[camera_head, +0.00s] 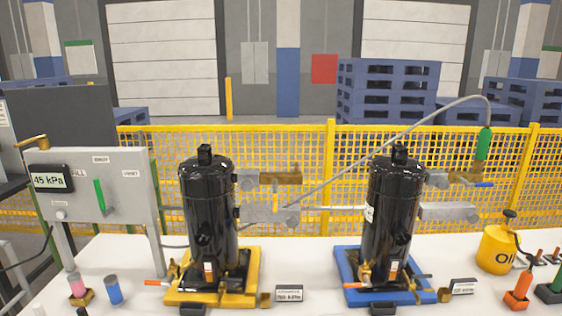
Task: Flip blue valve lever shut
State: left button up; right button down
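A small blue lever (485,184) shows at the far right, beside a brass valve (462,177) on the right of the right-hand black compressor (389,212). The lever looks roughly level and points right. A green hose fitting (483,143) stands upright just above it, with a grey hose (420,122) running from its top down to the left. This compressor stands upright on a blue base (345,262). The lever is too small to tell whether the valve is open or shut. Neither of my grippers shows in the head view.
A second black compressor (207,215) stands on a yellow base (250,270). A grey panel (95,165) with a 45 kPa display and green lever is at left. A yellow oil can (496,250) stands at right. A yellow mesh fence (330,150) runs behind the white table (300,260).

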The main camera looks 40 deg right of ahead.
aim_at(476, 184)
jog(key=z, duration=2.5)
jog(key=l+z, duration=0.15)
jog(key=l, duration=0.4)
jog(key=i+l+z, duration=0.15)
jog(key=l, duration=0.35)
